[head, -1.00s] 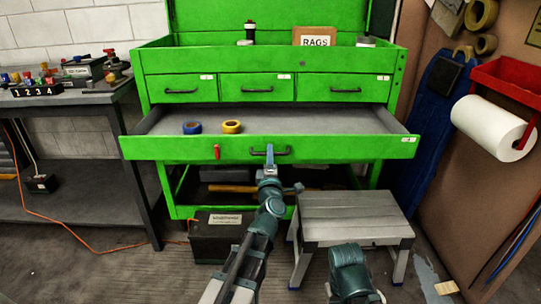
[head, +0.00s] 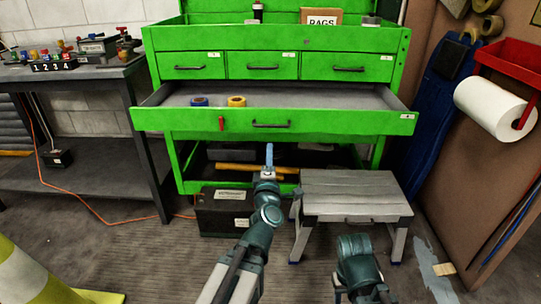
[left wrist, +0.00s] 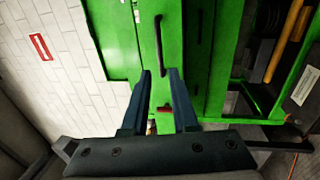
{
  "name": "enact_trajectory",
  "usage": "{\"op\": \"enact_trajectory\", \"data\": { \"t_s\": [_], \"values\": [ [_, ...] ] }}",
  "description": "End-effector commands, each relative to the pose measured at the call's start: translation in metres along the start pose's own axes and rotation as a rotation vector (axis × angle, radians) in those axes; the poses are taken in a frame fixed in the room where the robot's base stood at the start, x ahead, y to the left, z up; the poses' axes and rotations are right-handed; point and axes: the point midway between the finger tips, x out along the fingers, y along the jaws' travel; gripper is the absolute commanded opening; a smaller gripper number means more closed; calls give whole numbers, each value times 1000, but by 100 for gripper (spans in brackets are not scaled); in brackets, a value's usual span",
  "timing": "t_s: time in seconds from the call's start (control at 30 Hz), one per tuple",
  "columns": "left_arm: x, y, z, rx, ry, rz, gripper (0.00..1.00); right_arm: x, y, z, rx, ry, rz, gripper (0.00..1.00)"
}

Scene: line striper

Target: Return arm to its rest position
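My left gripper (head: 269,156) points up and forward in the head view, just below the handle (head: 271,125) of the open wide drawer. In the left wrist view its two fingers (left wrist: 160,75) stand apart with nothing between them; the green drawer front and its dark handle (left wrist: 160,50) lie beyond, clear of the fingers. The drawer (head: 345,122) is pulled out of the green tool chest. A blue tape roll (head: 199,102) and a yellow tape roll (head: 236,101) lie in it. My right arm shows only as a dark link at the bottom; its gripper is out of view.
A grey step stool (head: 352,193) stands right of my left arm. A black box (head: 222,212) is on the floor below the chest. A striped cone (head: 35,280) is at the lower left. A workbench (head: 75,76) is at left, a paper towel roll (head: 493,108) at right.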

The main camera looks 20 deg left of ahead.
Motion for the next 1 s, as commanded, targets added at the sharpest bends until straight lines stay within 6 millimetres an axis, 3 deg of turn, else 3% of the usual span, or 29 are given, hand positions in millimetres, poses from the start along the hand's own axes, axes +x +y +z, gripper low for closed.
{"op": "enact_trajectory", "data": {
  "t_s": [0.27, 0.37, 0.47, 0.6, 0.7, 0.83, 1.0],
  "values": [
    [0, -1, 4, 8, -13, -5, 27, 0, 0, 0, 0, 0, 0, 48],
    [-3, -6, 28, 68, -97, -35, 27, -2, 0, 0, 0, 0, 0, 48],
    [-14, -23, 76, 204, -276, -102, 27, -4, 0, 0, 1, 0, 0, 48],
    [-55, -65, 147, 477, -601, -229, 27, -8, 1, 1, 1, -1, 1, 48],
    [-96, -99, 179, 679, -827, -326, 27, -10, 1, 1, 2, -1, 1, 48],
    [-156, -142, 193, 942, -1106, -464, 27, -14, 2, 1, 2, -1, 2, 48],
    [-226, -179, 174, 1242, -1413, -657, 27, -17, 2, 1, 3, -1, 2, 48]
  ]
}}
